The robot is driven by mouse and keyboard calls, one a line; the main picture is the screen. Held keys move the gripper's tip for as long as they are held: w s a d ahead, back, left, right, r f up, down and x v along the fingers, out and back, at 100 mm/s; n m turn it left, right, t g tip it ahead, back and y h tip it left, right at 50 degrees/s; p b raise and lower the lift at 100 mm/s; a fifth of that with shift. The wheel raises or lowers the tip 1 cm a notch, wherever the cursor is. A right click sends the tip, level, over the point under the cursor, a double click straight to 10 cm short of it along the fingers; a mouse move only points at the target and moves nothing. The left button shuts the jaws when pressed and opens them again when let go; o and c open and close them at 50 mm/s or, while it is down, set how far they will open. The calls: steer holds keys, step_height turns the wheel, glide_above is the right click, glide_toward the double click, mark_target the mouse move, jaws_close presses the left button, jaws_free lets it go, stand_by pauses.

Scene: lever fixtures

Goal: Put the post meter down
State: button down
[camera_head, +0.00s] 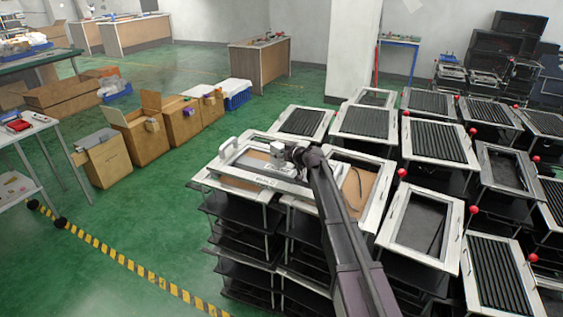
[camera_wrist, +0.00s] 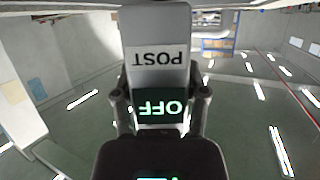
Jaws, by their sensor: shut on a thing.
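The post meter (camera_wrist: 157,25) is a grey-white block with a white label reading POST and a dark display reading OFF in pale green letters. Both texts appear upside down in the wrist view. My gripper (camera_wrist: 163,103) is shut on the meter, with one finger on each side of it. In the head view, my gripper (camera_head: 287,155) is over the white-framed racks at the picture's centre. A small pale block at its tip seems to be the meter. I cannot tell whether it touches the frame below.
White-framed racks (camera_head: 423,222) with dark slatted tops fill the right, several with red ball-tipped levers (camera_head: 474,210). A white frame with a handle (camera_head: 228,150) lies left of my gripper. Cardboard boxes (camera_head: 143,137) stand further left.

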steer(key=shift+f+b, duration=0.85)
steer(key=shift+f, duration=0.3)
steer(key=shift+f, duration=0.2)
steer(key=shift+c, duration=0.6)
jaws_free()
steer(key=shift+r, duration=0.15)
steer(key=shift+r, duration=0.15)
steer(key=p+v, duration=0.4)
steer(key=v, duration=0.8)
